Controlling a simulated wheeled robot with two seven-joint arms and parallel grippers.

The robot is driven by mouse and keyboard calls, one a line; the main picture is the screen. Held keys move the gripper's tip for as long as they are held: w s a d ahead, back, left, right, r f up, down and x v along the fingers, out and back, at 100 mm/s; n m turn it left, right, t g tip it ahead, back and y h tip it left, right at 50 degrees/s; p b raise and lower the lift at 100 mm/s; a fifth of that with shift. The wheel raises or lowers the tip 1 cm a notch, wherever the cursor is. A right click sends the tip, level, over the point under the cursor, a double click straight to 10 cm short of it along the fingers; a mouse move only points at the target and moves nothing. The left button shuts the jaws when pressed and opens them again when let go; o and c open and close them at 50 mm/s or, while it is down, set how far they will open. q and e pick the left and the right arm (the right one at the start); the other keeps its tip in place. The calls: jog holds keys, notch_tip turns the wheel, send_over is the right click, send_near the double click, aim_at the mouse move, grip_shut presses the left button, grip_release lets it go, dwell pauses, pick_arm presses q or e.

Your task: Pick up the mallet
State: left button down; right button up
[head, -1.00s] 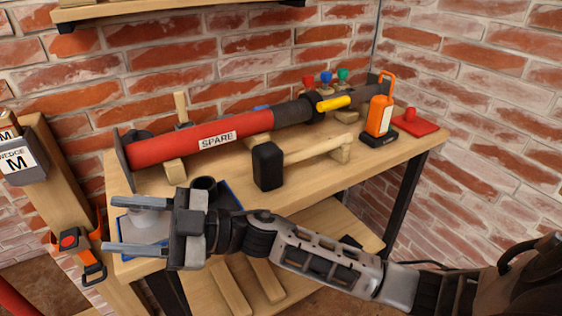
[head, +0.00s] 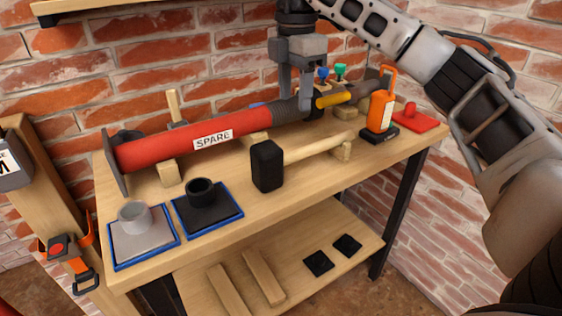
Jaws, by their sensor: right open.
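The mallet lies on the wooden workbench, with its black block head (head: 267,166) toward the left and its pale wooden handle (head: 318,145) running right and slightly back. The handle's far end rests on a small wooden block (head: 341,151). My right gripper (head: 295,102) is open and empty, with its fingers pointing down. In the picture it is above and behind the mallet, in front of part of the red SPARE tube. It is apart from the mallet; its exact height is hard to tell. My left gripper is not in view.
The red SPARE tube (head: 190,147) lies behind the mallet on wooden supports. A grey cup (head: 134,216) and a black cup (head: 201,191) stand on blue-edged mats at left. An orange device (head: 380,112) and a red pad (head: 417,122) stand at right. Brick walls close off the back and right.

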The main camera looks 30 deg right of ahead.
jog(key=b, duration=0.1)
send_over(290, 153)
jog(key=f, duration=0.8)
jog(key=shift+s+d+f, duration=0.1)
jog(key=shift+s+f, duration=0.2)
jog(key=f, duration=0.6)
jog(key=shift+w+f, duration=0.2)
jog(key=shift+r, duration=0.1)
grip_shut()
